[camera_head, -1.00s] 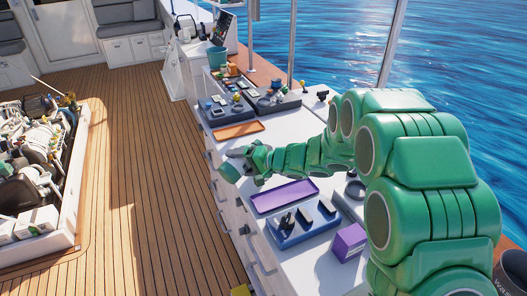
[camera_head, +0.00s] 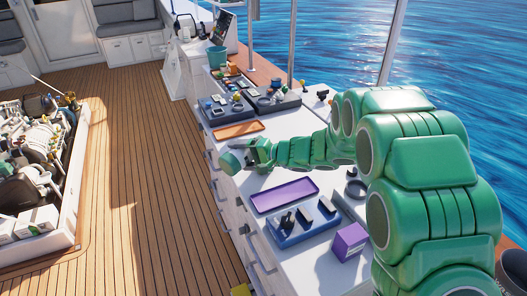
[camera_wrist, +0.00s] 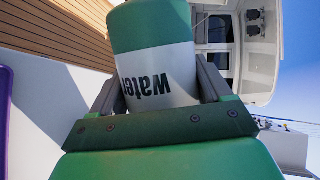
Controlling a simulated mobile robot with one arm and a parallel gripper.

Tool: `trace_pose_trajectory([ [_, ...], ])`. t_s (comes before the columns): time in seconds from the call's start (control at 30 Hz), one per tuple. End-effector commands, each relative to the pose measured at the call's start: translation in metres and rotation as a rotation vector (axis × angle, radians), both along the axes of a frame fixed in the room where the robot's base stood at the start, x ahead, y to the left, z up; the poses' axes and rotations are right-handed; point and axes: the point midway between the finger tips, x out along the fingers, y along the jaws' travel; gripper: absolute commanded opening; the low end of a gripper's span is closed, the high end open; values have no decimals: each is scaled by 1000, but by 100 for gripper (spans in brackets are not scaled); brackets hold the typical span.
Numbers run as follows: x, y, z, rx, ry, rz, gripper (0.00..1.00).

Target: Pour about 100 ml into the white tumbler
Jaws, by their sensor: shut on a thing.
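My gripper (camera_head: 254,152) is shut on a green and white bottle (camera_wrist: 155,60) marked "water". In the wrist view the bottle sits between the two fingers, its lettering upside down. In the head view the bottle's green end (camera_head: 231,162) points left, near the counter's left edge. The bottle looks tilted, but its exact angle and mouth are unclear. I cannot make out a white tumbler in either view; my arm hides part of the counter.
The white counter (camera_head: 318,253) carries an orange tray (camera_head: 238,130), a purple tray (camera_head: 284,196), a blue organizer (camera_head: 303,229) and a purple box (camera_head: 349,242). An open engine hatch (camera_head: 75,190) lies left. The wooden deck (camera_head: 150,190) between is clear.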

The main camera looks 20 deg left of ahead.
Motion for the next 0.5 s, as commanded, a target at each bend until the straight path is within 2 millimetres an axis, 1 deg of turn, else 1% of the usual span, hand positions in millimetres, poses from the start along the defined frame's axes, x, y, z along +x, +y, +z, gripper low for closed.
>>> trace_pose_trajectory([
  [0.5, -2, 0, 1, 27, 61, 1, 35],
])
